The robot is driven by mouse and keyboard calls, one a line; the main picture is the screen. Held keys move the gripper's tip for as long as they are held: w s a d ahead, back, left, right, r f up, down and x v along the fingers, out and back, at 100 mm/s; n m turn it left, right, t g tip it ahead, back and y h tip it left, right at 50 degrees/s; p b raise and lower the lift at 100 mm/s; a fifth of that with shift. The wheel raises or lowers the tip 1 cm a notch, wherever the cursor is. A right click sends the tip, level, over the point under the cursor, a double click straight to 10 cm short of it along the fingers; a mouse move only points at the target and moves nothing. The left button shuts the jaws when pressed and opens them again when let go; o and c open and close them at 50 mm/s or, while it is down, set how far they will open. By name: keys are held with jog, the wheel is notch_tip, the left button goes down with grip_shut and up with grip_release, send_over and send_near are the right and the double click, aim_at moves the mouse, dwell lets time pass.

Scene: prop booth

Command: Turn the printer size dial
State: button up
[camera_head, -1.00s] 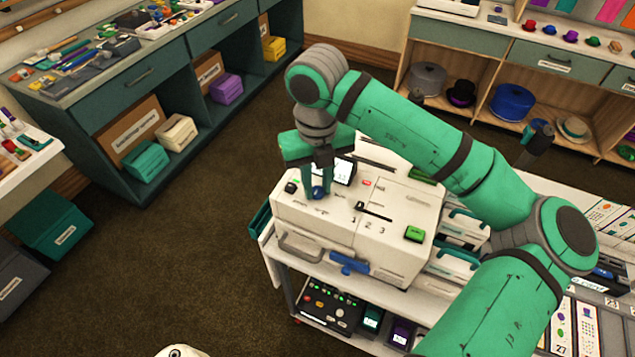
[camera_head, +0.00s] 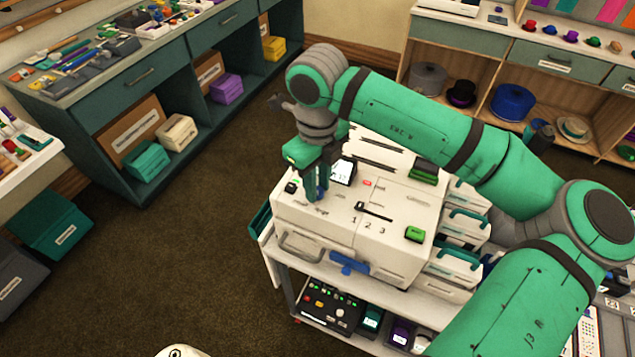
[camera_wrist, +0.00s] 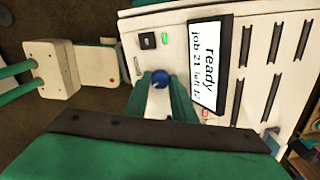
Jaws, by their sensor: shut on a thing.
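The white printer (camera_head: 330,228) stands on a cart in the head view, its top marked 1, 2, 3. Its size dial is a small round blue knob (camera_wrist: 159,79), clear in the wrist view beside the lit screen (camera_wrist: 208,65); the head view mostly hides it behind the fingers. My gripper (camera_head: 317,194) points down at the printer top. In the wrist view its green fingers (camera_wrist: 161,92) are on either side of the knob, shut on it. The screen reads "ready" and "job 21", with smaller text I cannot read surely.
A black switch (camera_wrist: 147,41) sits near the knob. A black slider (camera_head: 374,211) and a green button (camera_head: 414,234) are also on the printer top. White cases with teal handles (camera_head: 459,239) stand to its right. Open carpet (camera_head: 170,260) lies to the left.

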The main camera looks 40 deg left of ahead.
jog(key=shift+n, duration=1.6)
jog(key=o, duration=1.1)
jog(key=shift+c, duration=0.2)
jog(key=shift+r, duration=0.15)
notch_tip(320, 180, up, 11)
jog(key=shift+f, duration=0.2)
jog(key=shift+w, duration=0.1)
